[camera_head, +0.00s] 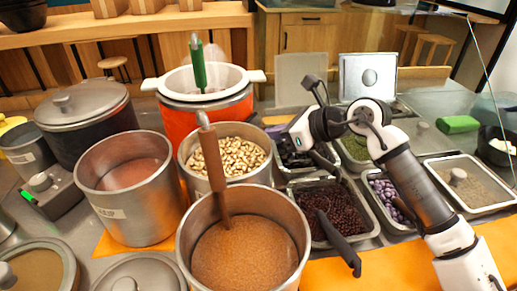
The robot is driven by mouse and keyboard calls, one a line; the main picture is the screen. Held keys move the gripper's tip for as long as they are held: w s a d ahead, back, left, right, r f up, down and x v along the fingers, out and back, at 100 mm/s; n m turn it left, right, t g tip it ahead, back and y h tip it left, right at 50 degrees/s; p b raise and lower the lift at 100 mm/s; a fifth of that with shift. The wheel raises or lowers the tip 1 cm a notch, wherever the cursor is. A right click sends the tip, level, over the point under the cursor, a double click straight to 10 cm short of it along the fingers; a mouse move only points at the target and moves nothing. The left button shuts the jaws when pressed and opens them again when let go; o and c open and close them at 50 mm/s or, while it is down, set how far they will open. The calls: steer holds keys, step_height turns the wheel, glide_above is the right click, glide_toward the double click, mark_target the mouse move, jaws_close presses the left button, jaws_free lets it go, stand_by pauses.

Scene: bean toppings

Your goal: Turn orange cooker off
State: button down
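The orange cooker (207,122) stands at the back centre of the counter. It has a white rim with two side handles, and a green-handled utensil (198,63) stands in it. The pot of pale beans in front hides its lower front, and I see no switch on it. My arm comes from the lower right, and my gripper (311,122) is above the bean trays, to the right of the orange cooker and apart from it. Its fingertips are hard to make out, and I see nothing held.
A metal pot of pale beans (256,160), a pot of brown grains (248,258) and a pinkish pot (127,172) crowd the front. A small grey unit (52,193) with a knob and green light is at left. Topping trays fill the right.

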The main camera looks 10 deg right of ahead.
steer(key=shift+s+d+f+b, duration=0.1)
steer(key=shift+s+d+b, duration=0.55)
steer(key=shift+s+d, duration=0.5)
steer(key=shift+d, duration=0.2)
steer(key=shift+r, duration=0.2)
